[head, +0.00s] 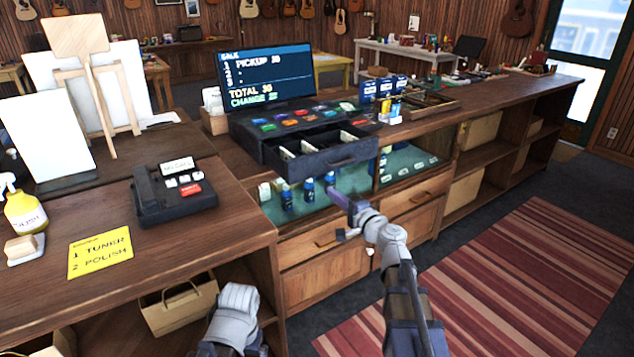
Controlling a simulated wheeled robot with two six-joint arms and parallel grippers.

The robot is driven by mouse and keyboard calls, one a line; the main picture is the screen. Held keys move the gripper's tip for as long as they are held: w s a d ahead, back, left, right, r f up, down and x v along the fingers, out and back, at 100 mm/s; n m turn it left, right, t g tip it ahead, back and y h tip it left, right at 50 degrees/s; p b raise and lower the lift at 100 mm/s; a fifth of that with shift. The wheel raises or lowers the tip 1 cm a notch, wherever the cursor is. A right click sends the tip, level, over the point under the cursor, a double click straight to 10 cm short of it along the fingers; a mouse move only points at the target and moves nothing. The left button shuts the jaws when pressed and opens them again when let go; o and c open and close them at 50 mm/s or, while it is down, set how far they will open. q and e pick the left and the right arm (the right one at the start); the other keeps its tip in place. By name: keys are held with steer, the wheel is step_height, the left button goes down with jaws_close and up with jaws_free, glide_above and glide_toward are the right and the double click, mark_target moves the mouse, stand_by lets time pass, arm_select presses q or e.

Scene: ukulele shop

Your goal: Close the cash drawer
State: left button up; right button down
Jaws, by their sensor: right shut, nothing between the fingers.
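The cash drawer (345,158) juts out from the front of the dark register (290,122) on the wooden counter. It is open, and light dividers or notes show inside it. Its front has a dark handle. My right gripper (334,194) is shut and empty. In the picture it is just below the drawer front, pointing up and left toward it. I cannot tell a touch from this view, but a gap shows between them. Of my left arm only a grey link shows at the bottom; its fingers are out of view.
The register's screen (265,75) stands behind the keys. Below the drawer is a glass case (408,160) with blue bottles (309,190). A card terminal (175,190) and a yellow note (100,256) lie on the left counter. Blue boxes (384,88) stand right of the register.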

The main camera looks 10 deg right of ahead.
mark_target(282, 152)
steer(key=x, duration=1.3)
steer(key=shift+w+a+f, duration=0.1)
steer(key=shift+w, duration=0.2)
steer(key=x, duration=1.7)
steer(key=shift+w, duration=0.2)
steer(key=shift+w+a, duration=0.1)
steer(key=shift+w, duration=0.2)
